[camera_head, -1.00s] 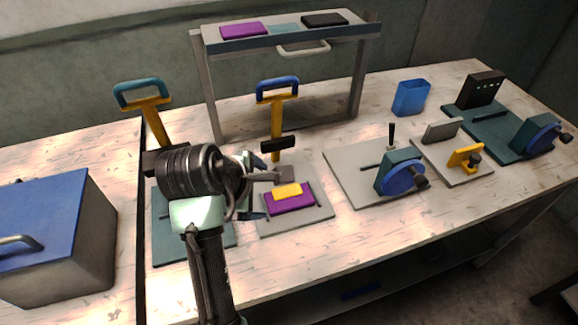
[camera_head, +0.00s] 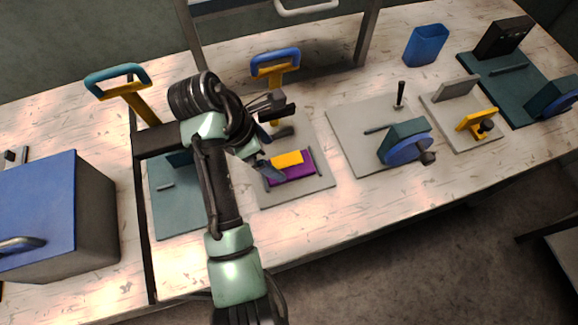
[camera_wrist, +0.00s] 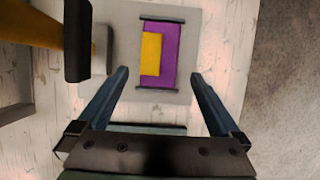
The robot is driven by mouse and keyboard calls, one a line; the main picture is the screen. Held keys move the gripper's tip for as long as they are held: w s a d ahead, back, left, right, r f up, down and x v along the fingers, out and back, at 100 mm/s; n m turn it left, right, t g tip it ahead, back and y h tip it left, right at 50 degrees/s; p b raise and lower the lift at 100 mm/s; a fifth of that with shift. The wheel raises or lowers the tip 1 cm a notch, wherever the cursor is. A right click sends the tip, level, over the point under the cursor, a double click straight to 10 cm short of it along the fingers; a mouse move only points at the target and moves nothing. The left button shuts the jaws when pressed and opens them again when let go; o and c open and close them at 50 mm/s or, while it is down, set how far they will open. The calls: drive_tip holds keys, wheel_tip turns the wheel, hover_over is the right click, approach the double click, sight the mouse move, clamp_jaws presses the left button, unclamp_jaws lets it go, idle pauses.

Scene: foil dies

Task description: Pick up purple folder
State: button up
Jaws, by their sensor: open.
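The purple folder (camera_head: 303,169) lies flat on a grey base plate (camera_head: 320,184) in the head view, with a yellow block (camera_head: 286,159) on top of it. In the wrist view the purple folder (camera_wrist: 170,55) lies between two dark rails, with the yellow block (camera_wrist: 151,54) over its left part. My gripper (camera_wrist: 160,76) is open and empty above the plate, its blue fingers spread on either side of the folder's near end. Whether the fingertips touch anything cannot be told. In the head view my arm hides part of the plate's left side.
A press with a yellow post and blue handle (camera_head: 275,59) stands behind the folder. A teal-handled press (camera_head: 118,78) and a blue-lidded box (camera_head: 40,210) are at the left.

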sight(288, 167)
drive_tip(key=shift+x, duration=3.35)
